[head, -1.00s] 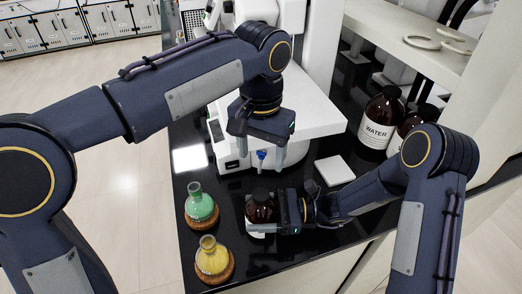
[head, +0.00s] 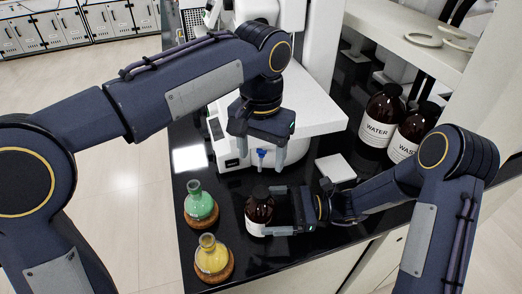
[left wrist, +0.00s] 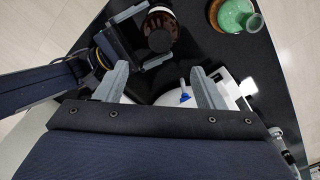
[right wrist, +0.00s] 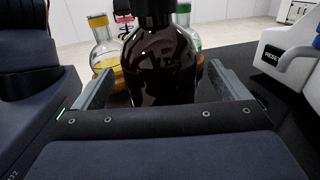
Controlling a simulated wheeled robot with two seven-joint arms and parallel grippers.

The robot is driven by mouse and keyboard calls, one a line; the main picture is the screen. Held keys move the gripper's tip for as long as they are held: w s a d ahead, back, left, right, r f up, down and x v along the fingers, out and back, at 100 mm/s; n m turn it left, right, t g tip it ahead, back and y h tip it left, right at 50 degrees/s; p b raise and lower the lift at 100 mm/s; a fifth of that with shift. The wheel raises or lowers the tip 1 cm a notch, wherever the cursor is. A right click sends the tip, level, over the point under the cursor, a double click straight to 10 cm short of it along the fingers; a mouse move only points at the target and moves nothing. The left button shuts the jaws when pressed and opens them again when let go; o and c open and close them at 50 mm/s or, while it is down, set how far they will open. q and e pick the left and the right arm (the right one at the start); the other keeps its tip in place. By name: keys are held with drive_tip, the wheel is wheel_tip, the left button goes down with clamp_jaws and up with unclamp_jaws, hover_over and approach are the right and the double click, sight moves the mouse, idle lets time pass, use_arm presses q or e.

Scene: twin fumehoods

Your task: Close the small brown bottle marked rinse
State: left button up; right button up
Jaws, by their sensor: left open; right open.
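The small brown bottle (head: 257,212) stands upright on the black worktop, with a dark top and a white label I cannot read. It also shows from above in the left wrist view (left wrist: 160,27) and close up in the right wrist view (right wrist: 165,70). The dark top looks like a cap, but I cannot tell how it is seated. My right gripper (head: 271,211) is open, with its fingers low on either side of the bottle; I see no clear contact. My left gripper (head: 262,150) is open and empty, above and behind the bottle, pointing down.
A green flask (head: 201,205) and a yellow flask (head: 212,260) stand on cork rings left of the bottle. A white instrument (head: 300,110) is behind. A white square plate (head: 335,169) lies to the right. Large WATER (head: 379,120) and WASTE (head: 408,140) bottles stand further right.

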drive_tip(key=d, duration=0.4)
drive_tip(key=shift+w+d+b, duration=0.15)
drive_tip(key=shift+b, duration=0.2)
use_arm(q)
drive_tip(key=shift+f, duration=0.5)
